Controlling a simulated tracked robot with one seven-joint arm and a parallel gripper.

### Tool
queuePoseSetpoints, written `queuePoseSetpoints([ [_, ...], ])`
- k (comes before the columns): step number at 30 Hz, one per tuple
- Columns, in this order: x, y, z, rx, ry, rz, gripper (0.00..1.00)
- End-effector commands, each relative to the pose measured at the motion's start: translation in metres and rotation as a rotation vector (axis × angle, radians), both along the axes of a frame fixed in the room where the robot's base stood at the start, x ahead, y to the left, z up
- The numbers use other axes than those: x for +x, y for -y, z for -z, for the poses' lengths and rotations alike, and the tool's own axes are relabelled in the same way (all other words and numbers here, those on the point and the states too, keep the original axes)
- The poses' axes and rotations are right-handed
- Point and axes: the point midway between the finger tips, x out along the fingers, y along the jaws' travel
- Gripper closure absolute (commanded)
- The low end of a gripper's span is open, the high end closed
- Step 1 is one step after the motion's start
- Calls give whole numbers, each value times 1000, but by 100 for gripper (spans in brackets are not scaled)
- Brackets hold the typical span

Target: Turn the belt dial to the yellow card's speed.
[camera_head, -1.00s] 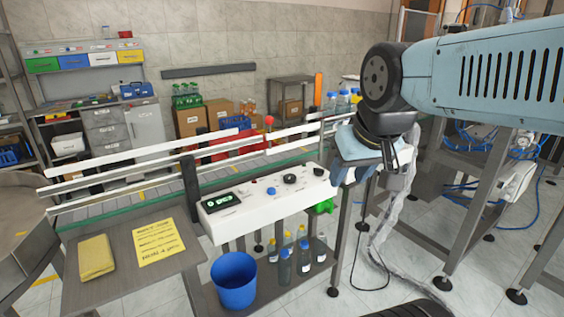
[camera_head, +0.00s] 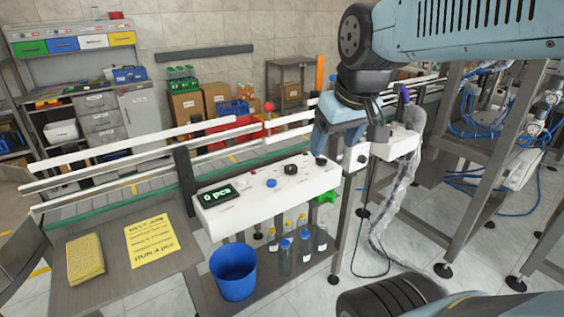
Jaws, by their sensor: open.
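The white control panel (camera_head: 240,205) is on the front of the conveyor. It carries a display (camera_head: 215,193) reading "0 pcs", a red button, a blue button (camera_head: 271,183) and a black dial (camera_head: 291,169). The dial's pointer setting and the panel labels are too small to read. My gripper (camera_head: 321,153) is open at the panel's right end, right of the black dial. It covers the spot where a second dark knob sits. I cannot tell whether it touches anything.
The conveyor's white guide rails (camera_head: 130,149) run behind the panel. A folded yellow cloth (camera_head: 85,257) lies left of the card. A blue bucket (camera_head: 233,272) and several bottles (camera_head: 285,258) stand on the lower shelf.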

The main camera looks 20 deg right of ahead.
Motion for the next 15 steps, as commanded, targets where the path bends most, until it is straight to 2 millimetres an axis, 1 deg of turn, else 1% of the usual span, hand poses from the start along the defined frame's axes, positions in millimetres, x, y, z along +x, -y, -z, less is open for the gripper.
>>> queuePoseSetpoints([
  [1,14,0,-2,-20,-26,-38,29],
  [8,73,0,-5,-109,-132,-252,29],
  [15,137,0,6,-171,-239,-488,29],
])
